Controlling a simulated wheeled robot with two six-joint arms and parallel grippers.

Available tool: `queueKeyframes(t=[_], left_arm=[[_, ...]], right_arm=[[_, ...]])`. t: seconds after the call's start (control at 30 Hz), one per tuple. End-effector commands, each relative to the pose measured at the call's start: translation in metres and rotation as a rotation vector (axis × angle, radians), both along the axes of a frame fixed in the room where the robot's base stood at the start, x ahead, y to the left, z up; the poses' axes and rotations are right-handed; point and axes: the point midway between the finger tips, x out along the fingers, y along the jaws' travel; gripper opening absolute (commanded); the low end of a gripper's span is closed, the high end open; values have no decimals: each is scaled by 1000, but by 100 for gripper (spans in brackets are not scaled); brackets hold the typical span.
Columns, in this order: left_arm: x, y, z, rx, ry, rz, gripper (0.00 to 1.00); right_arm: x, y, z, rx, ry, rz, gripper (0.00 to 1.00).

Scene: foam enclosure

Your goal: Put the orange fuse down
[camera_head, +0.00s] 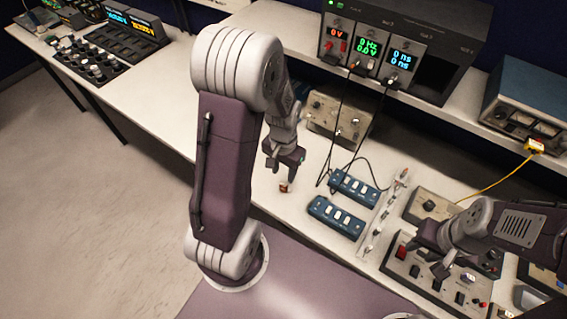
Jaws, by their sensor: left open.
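A small orange fuse (284,187) shows just below the fingertips of my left gripper (287,172). The fuse is at or very near the white bench top; whether it touches the bench is too small to tell. My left gripper is open and points down over the bench, close above the fuse. My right gripper (424,262) is at the lower right, above a grey control panel (396,267), with its fingers spread and nothing visible between them.
Two blue switch blocks (336,217) (355,188) lie right of the fuse, beside a pale strip (383,215). A beige box (338,115) stands behind. Black cables (336,140) hang from a dark instrument (404,45) on the shelf. Bench left of the fuse is partly hidden by my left arm.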

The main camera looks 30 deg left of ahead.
Motion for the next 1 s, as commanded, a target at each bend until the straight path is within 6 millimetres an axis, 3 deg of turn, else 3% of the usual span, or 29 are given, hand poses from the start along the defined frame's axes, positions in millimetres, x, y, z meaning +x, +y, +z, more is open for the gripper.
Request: queueKeyframes(t=[0.1,0.3,0.47,0.6,0.7,0.93,1.0], left_arm=[[1,0,28,1,-6,0,42],[0,0,50,0,-1,0,42],[-4,-5,52,0,-6,4,42],[-37,-39,53,-12,-69,60,42],[-53,-50,51,-21,-98,94,42],[-55,-51,49,-23,-103,103,42],[-55,-51,39,-22,-103,103,42]], right_arm=[[0,0,2,0,0,0,36],[0,0,2,0,0,0,36],[0,0,2,0,0,0,36],[0,0,2,0,0,0,36],[0,0,2,0,0,0,36],[0,0,1,0,0,0,36],[0,0,-9,0,0,0,36]])
